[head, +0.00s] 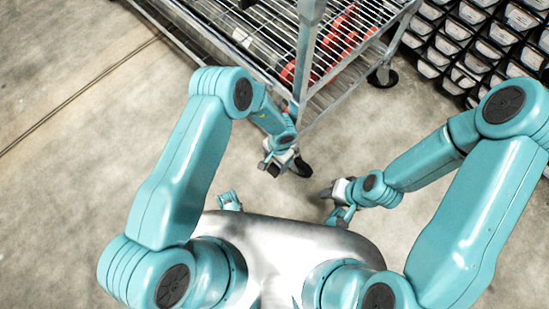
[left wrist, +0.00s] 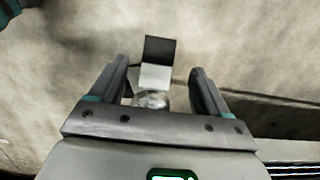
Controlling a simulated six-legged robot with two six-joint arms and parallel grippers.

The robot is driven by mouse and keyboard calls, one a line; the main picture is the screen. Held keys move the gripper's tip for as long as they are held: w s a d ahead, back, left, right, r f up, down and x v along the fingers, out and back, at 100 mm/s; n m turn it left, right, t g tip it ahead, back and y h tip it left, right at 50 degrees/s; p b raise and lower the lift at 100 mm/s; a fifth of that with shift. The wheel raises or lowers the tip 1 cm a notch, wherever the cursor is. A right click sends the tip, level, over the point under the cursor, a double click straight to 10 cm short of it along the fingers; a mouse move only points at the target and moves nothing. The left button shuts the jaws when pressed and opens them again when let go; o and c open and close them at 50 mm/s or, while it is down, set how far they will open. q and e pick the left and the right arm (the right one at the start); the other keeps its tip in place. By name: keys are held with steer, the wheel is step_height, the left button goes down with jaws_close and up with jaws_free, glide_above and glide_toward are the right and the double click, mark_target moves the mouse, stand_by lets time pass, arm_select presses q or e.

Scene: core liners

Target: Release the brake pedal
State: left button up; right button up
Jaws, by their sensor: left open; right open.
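In the left wrist view, what looks like the brake pedal (left wrist: 158,51) has a dark square end and a pale plate, with a shiny round part closer to me. It lies ahead of and between the two fingers of my left gripper (left wrist: 160,88), which is open, with a gap on each side. In the head view, my left gripper (head: 284,165) is low at the near corner of the wire cart (head: 303,60), beside a black caster wheel (head: 303,167). The pedal cannot be made out there. My right gripper (head: 328,192) is open and empty above the floor, right of that caster.
The cart carries red items (head: 348,30) and long tubes behind its wire mesh. Another caster (head: 383,76) stands at its right corner. Stacked black bins (head: 470,50) fill the upper right. The concrete floor (head: 80,130) at left is clear.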

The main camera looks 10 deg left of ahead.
arm_select(q)
step_height(320, 180, up, 2)
steer(key=shift+w+r, duration=0.1)
stand_by(0.5)
